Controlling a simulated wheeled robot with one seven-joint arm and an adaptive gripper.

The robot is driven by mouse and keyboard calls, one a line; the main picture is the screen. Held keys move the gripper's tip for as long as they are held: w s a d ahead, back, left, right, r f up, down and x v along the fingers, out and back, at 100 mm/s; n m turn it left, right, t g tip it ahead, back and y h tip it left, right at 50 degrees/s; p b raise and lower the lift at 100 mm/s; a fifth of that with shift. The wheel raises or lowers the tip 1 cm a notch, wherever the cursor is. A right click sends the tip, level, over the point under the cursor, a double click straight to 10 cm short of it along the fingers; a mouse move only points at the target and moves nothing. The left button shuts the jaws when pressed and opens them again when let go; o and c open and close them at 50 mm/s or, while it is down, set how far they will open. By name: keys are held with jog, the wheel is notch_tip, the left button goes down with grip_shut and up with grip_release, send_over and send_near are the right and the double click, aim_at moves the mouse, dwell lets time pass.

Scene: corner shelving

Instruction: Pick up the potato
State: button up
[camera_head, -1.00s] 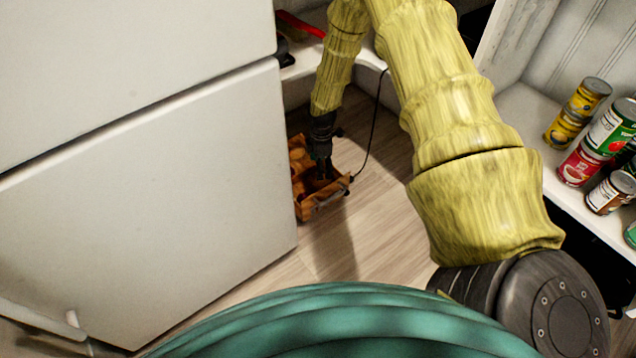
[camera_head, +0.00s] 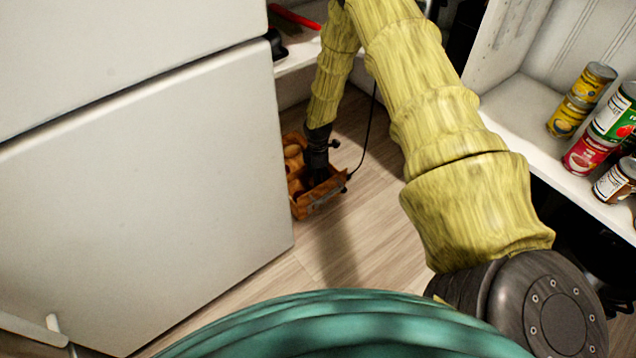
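A wooden crate (camera_head: 327,199) stands on the floor beside the white cabinet, partly hidden by it. Several brown, rounded things that look like potatoes (camera_head: 293,152) lie in the crate. They are small and dark in this view. My gripper (camera_head: 318,180) points down into the crate, with its fingers among the contents. The fingers are too dark and too small to tell whether they are open or shut, or whether they touch a potato.
The tall white cabinet (camera_head: 150,190) stands close on the left of the crate. Shelves with several cans (camera_head: 588,155) are on the right. A red-handled thing (camera_head: 295,17) lies on a low shelf behind. The wooden floor (camera_head: 365,225) right of the crate is clear.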

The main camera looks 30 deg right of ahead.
jog(key=shift+w+d+f+b, duration=0.1)
jog(key=shift+f+b, duration=0.6)
jog(key=shift+f, duration=0.85)
jog(key=c, duration=1.2)
jog(key=shift+r, duration=0.15)
notch_tip(320, 180, up, 10)
jog(key=p, duration=0.5)
